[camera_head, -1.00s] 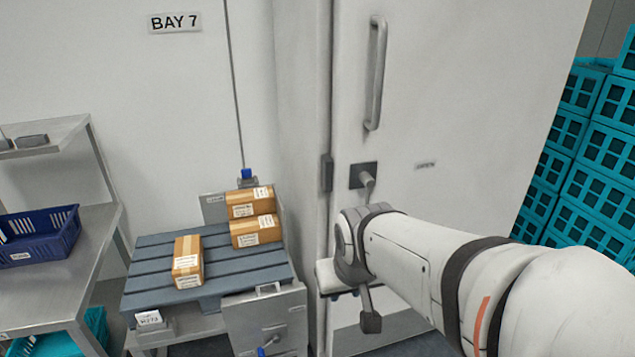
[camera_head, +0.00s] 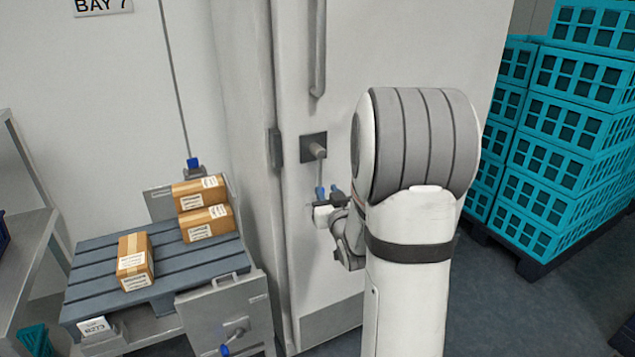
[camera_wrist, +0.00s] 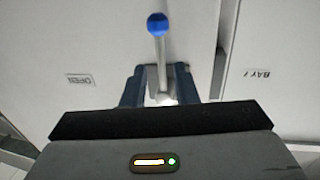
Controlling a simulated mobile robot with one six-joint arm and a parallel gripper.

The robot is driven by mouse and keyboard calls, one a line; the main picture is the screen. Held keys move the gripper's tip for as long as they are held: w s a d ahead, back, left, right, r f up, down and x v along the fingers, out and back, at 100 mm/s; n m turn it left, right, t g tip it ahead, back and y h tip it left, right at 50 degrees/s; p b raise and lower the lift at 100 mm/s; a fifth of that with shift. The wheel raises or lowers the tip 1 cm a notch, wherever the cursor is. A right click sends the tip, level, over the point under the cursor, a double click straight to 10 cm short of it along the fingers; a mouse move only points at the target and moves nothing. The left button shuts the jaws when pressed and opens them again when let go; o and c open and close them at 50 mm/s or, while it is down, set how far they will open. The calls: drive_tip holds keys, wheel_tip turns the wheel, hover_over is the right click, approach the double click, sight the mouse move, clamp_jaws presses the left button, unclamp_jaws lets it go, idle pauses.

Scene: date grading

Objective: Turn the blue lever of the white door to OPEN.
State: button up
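The white door (camera_head: 420,50) stands in the middle of the head view. Its blue lever (camera_head: 320,170) hangs down from a dark square plate (camera_head: 308,148), with a blue knob at its lower end. In the upside-down wrist view, the lever (camera_wrist: 158,52) points up to its round blue knob (camera_wrist: 157,25). My gripper (camera_wrist: 160,68) is open, with one finger on each side of the lever and gaps visible beside the rod. It also shows beside the knob in the head view (camera_head: 329,193). An OPEN label (camera_wrist: 80,79) shows in the wrist view; my arm hides it in the head view.
A vertical door handle (camera_head: 318,45) is above the lever. A slatted pallet (camera_head: 185,262) with cartons (camera_head: 135,262) stands at left, beside a grey box (camera_head: 225,305) with another blue-tipped lever. Teal crates (camera_head: 565,135) are stacked at right on a dark pallet.

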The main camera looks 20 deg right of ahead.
sight(320, 180)
drive_tip(key=w, duration=0.5)
drive_tip(key=w+d+p, duration=0.1)
drive_tip(key=w, duration=0.1)
drive_tip(key=shift+w+d, duration=0.1)
drive_tip(key=shift+w, duration=0.1)
drive_tip(key=shift+c, duration=0.6)
clamp_jaws()
